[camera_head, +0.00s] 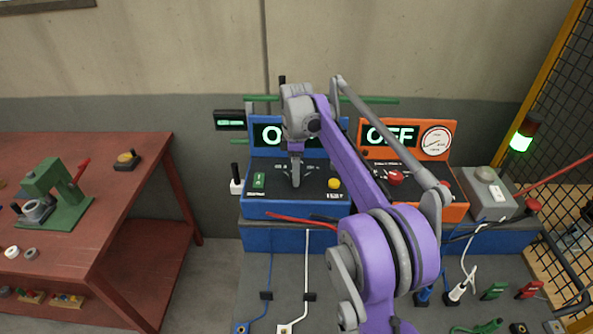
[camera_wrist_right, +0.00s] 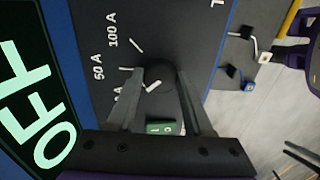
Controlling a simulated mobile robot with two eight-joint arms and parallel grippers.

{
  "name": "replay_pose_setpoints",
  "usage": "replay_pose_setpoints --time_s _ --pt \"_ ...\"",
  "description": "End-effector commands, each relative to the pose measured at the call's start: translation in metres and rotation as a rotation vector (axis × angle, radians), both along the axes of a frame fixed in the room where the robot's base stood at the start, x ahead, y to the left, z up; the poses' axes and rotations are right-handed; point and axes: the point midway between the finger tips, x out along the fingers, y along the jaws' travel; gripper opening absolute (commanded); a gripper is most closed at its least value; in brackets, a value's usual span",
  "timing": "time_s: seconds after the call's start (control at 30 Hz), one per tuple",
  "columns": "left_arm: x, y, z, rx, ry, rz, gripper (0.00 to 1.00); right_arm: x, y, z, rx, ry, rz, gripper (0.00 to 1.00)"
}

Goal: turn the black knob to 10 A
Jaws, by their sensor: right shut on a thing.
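The black knob (camera_wrist_right: 160,78) sits on the dark sloping panel of the blue box (camera_head: 292,208). My right gripper (camera_head: 296,182) reaches down onto this panel, and its fingers are shut on the knob from both sides. In the right wrist view the gripper (camera_wrist_right: 159,74) has one finger on each side of the knob. A short white mark shows at the knob's lower left. The labels 100 A (camera_wrist_right: 112,30) and 50 A (camera_wrist_right: 98,67) are readable; a third label below them is partly hidden by a finger.
A green rocker switch (camera_head: 259,181) and a yellow button (camera_head: 334,184) flank the gripper on the blue box. An orange box (camera_head: 458,212) with a gauge and red knob stands to the right. Cables and clips lie in front. A red table (camera_head: 120,160) stands left.

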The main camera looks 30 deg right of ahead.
Motion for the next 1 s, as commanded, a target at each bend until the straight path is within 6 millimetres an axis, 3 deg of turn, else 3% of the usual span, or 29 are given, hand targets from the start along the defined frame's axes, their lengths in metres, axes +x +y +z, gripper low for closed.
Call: replay_pose_setpoints --time_s 0.53,0.57,0.7,1.0 --pt "0.0004 0.0 0.0009 0.0 -0.001 0.0 0.62 0.0005 0.0003 0.0007 0.0 -0.002 0.026 0.0" --pt "0.0004 0.0 0.0009 0.0 -0.001 0.0 0.62 0.0005 0.0003 0.0007 0.0 -0.002 0.026 0.55" --pt "0.0004 0.0 0.0009 0.0 -0.001 0.0 0.62 0.0004 0.0002 0.0005 0.0 -0.001 0.025 0.8" --pt "0.0004 0.0 0.0009 0.0 -0.001 0.0 0.62 0.0002 0.0001 0.001 0.0 -0.001 0.024 0.81"
